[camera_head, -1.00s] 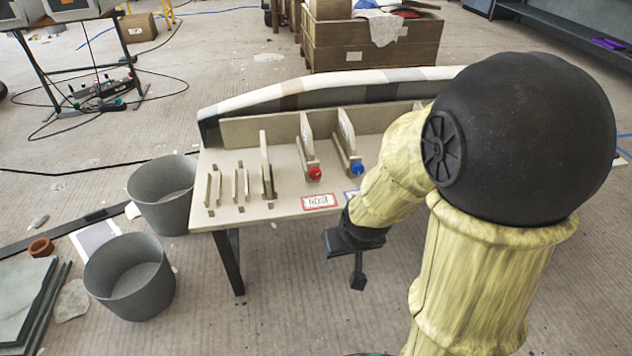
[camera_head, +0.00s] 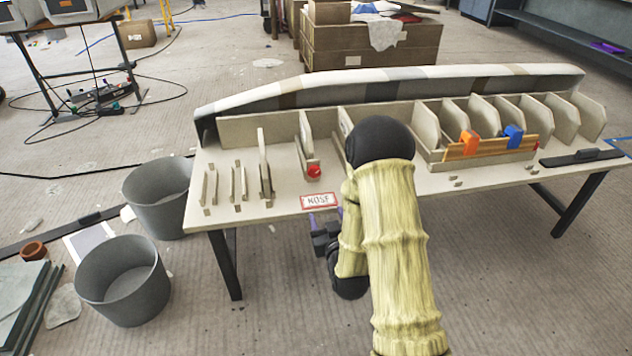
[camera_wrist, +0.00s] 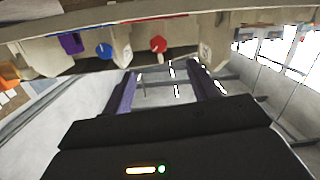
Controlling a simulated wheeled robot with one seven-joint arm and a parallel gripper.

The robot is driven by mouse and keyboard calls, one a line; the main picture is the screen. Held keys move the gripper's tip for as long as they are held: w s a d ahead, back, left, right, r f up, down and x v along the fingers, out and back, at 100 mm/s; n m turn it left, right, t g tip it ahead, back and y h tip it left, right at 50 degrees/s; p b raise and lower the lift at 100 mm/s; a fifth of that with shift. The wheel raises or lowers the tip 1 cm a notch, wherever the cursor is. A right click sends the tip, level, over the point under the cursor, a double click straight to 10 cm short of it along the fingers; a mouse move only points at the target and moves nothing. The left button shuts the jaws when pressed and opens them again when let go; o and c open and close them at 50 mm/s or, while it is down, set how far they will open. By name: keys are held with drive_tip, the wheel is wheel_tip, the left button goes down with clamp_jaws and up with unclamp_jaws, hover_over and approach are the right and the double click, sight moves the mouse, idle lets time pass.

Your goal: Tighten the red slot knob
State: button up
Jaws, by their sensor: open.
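The red slot knob (camera_head: 314,171) sits at the front end of a slotted upright on the table, left of my arm in the head view. It also shows in the wrist view (camera_wrist: 158,44), just beyond my fingertips. My gripper (camera_head: 325,222) is in front of the table's front edge, partly hidden by my arm. In the wrist view my gripper (camera_wrist: 165,78) has its two purple fingers apart, with nothing between them. A blue knob (camera_wrist: 103,51) is left of the red one in the wrist view; my arm hides it in the head view. I cannot tell the knob's tightness.
The table (camera_head: 280,209) carries a long curved mould (camera_head: 290,98), several upright ribs and a NOSE label (camera_head: 319,200). Orange (camera_head: 468,142) and blue (camera_head: 514,136) pieces stand in a wooden holder at right. Two grey bins (camera_head: 122,280) stand at left. Floor before the table is clear.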

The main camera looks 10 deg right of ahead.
sight(315, 174)
drive_tip(key=shift+s+d+f+t, duration=0.1)
drive_tip(key=shift+s+f+t, duration=0.05)
drive_tip(key=shift+t, duration=0.45)
drive_tip(key=w+b, duration=0.4)
drive_tip(key=w, duration=1.3)
drive_tip(key=shift+w, duration=0.2)
drive_tip(key=c, duration=1)
